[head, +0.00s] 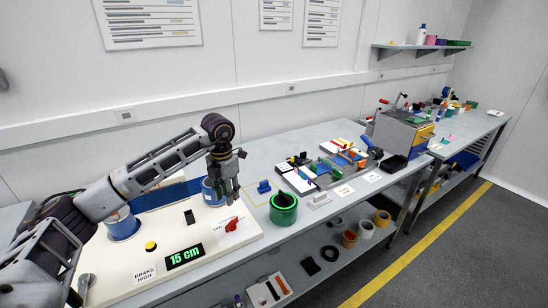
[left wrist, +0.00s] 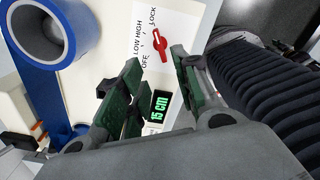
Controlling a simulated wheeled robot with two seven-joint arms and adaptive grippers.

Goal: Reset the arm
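My left gripper (head: 226,200) hangs fingers down over the white panel (head: 190,268), at the panel's right part in the head view. Its fingers are apart with nothing between them in the left wrist view (left wrist: 152,92). A red knob (head: 232,225) sits on the panel near the fingertips; the left wrist view shows the knob (left wrist: 159,43) among OFF, LOW, HIGH and LOCK marks, apart from the fingers. A display (head: 184,257) reads 15 cm. A plate (head: 145,273) reads BRAKE HIGH. My right gripper is not in view.
Two blue rolls (head: 122,226) (head: 209,192) stand on the panel with a blue band (head: 165,195) between them. A yellow button (head: 150,246) is at the front. A green spool (head: 283,211) and a small blue part (head: 263,187) lie right of the panel. Fixtures crowd the bench farther right.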

